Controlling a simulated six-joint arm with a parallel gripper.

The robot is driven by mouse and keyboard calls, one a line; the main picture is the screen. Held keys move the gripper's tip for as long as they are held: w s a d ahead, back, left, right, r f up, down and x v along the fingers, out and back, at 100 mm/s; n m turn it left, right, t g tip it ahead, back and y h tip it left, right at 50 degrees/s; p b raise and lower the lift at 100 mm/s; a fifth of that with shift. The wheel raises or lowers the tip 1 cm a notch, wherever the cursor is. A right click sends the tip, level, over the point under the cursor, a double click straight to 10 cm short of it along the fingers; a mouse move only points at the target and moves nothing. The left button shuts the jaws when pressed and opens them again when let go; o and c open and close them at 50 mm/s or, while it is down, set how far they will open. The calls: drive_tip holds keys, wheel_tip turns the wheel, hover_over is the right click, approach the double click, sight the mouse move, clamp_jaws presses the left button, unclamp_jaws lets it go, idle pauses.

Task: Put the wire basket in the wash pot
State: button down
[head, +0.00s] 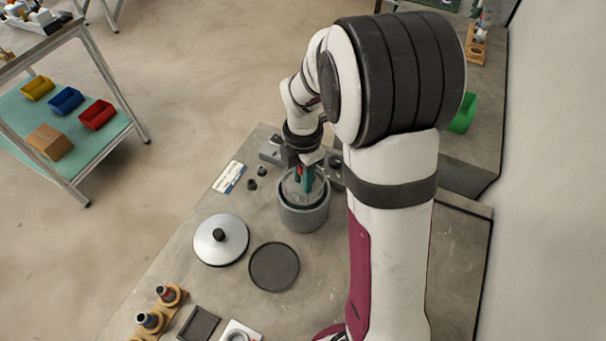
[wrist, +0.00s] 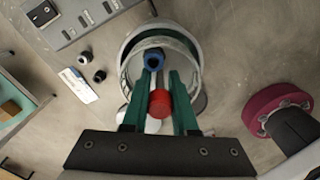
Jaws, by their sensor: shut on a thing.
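The wash pot (head: 303,218) is a grey open cylinder on the bench, below my gripper (head: 304,179). In the wrist view its rim (wrist: 196,50) shows beyond the fingers. The wire basket (head: 290,189) appears as a pale mesh ring within the pot's mouth, partly hidden by my fingers; whether it rests on the bottom cannot be seen. My gripper (wrist: 160,82) has green fingers shut on a red grip (wrist: 160,103), seemingly the basket's handle. A blue round piece (wrist: 153,59) shows near the fingertips, over the basket.
A silver lid (head: 221,241) with a black knob and a dark round mat (head: 274,267) lie in front of the pot. A control panel (head: 270,150) is behind it, with small black knobs (head: 252,184) and a label card (head: 229,177) to the left. Wooden holders (head: 160,310) stand front left.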

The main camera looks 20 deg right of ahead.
sight(303, 209)
drive_tip(key=shift+f, duration=4.6)
drive_tip(key=c, duration=0.6)
unclamp_jaws()
drive_tip(key=c, duration=0.3)
drive_tip(key=shift+r, duration=0.7)
